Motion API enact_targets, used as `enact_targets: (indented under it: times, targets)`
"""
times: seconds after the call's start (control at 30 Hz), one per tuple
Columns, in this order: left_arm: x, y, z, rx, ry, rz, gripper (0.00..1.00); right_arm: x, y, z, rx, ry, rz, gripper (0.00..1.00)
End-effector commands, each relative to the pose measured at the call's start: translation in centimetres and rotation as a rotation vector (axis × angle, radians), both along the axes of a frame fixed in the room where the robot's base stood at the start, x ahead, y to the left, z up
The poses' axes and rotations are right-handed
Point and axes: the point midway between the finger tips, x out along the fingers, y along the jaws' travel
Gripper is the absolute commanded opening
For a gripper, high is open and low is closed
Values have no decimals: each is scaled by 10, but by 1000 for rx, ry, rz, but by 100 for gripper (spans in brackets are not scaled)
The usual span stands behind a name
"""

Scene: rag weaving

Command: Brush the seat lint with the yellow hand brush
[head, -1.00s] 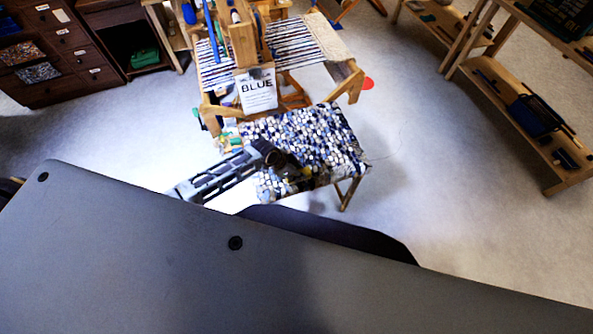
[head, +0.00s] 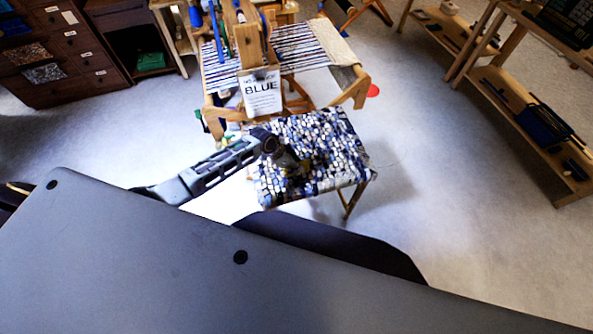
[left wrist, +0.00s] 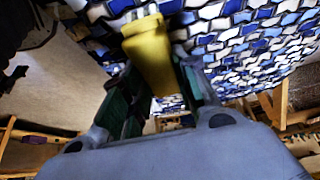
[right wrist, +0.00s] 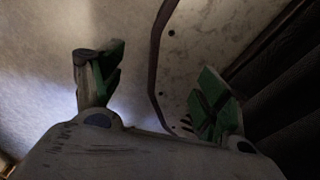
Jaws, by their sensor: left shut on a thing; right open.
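The seat (head: 335,140), a stool top woven in blue, white and dark rag strips, stands in front of the loom in the head view. My left gripper (head: 292,165) is over the left part of the seat. In the left wrist view the left gripper (left wrist: 160,90) is shut on the yellow hand brush (left wrist: 150,50), with the woven seat (left wrist: 235,35) just beyond it. I cannot tell whether the bristles touch the weave. Lint cannot be made out. My right gripper (right wrist: 160,95) is open and empty in the right wrist view, away from the seat.
A wooden loom (head: 300,50) with striped cloth and a sign reading BLUE (head: 262,92) stands behind the seat. A drawer cabinet (head: 75,60) is at the back left, and shelves (head: 530,110) are at the right. The floor (head: 450,200) right of the seat is clear.

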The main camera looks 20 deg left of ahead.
Motion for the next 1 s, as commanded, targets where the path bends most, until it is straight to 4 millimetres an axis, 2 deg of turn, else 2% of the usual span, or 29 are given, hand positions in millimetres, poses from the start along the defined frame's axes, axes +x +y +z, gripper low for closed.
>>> enact_targets:
  times: [0.3,0.6,1.0]
  targets:
    - [21,14,-1,0,-2,1,0,2,-7,-13,-7,-2,1,75]
    - [27,18,0,-1,-1,1,0,5,-21,-15,-22,-7,1,75]
    - [26,18,1,0,-1,0,0,6,-11,-15,-12,-7,0,75]
